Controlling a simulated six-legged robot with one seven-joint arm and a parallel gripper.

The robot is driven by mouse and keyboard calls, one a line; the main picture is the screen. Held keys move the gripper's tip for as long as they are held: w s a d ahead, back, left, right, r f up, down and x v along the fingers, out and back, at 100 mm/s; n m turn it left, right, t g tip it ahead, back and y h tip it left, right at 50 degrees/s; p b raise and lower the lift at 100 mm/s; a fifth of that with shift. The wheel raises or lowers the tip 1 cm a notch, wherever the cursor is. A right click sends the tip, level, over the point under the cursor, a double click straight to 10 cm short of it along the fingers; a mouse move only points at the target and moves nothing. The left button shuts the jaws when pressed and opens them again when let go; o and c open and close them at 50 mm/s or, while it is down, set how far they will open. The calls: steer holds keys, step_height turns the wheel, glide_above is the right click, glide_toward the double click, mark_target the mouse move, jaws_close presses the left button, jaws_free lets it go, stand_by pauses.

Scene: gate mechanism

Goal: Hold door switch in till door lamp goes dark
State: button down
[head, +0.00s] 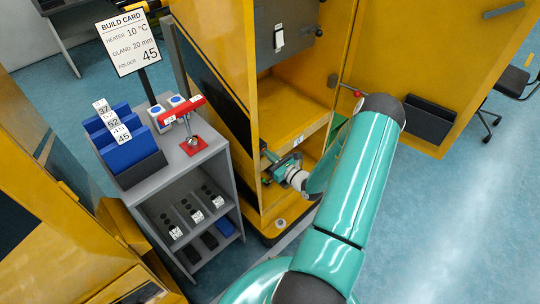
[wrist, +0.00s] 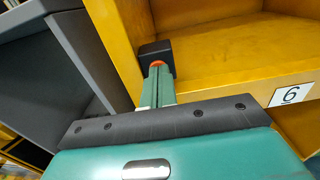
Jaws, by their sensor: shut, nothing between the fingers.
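The door switch (wrist: 155,50) is a black block with an orange-red button at the yellow cabinet's front post. In the wrist view, my gripper (wrist: 158,78) is shut, with its green fingertips at the button. They look to be touching it, but I cannot tell how far it is pressed. In the head view my gripper (head: 273,163) is at the lower opening of the yellow cabinet (head: 290,105). I cannot make out a lit door lamp in either view.
The cabinet door (head: 430,60) stands open at the right. A grey shelf cart (head: 140,185) with blue folders (head: 125,148) and a red clamp stands close on the left. A build card (head: 130,42) rises behind it.

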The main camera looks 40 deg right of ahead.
steer(key=shift+w+a+r, duration=0.1)
steer(key=shift+w+r, duration=0.1)
stand_by(0.6)
steer(key=s, duration=1.4)
steer(key=shift+s+d+f, duration=0.15)
steer(key=shift+d, duration=0.15)
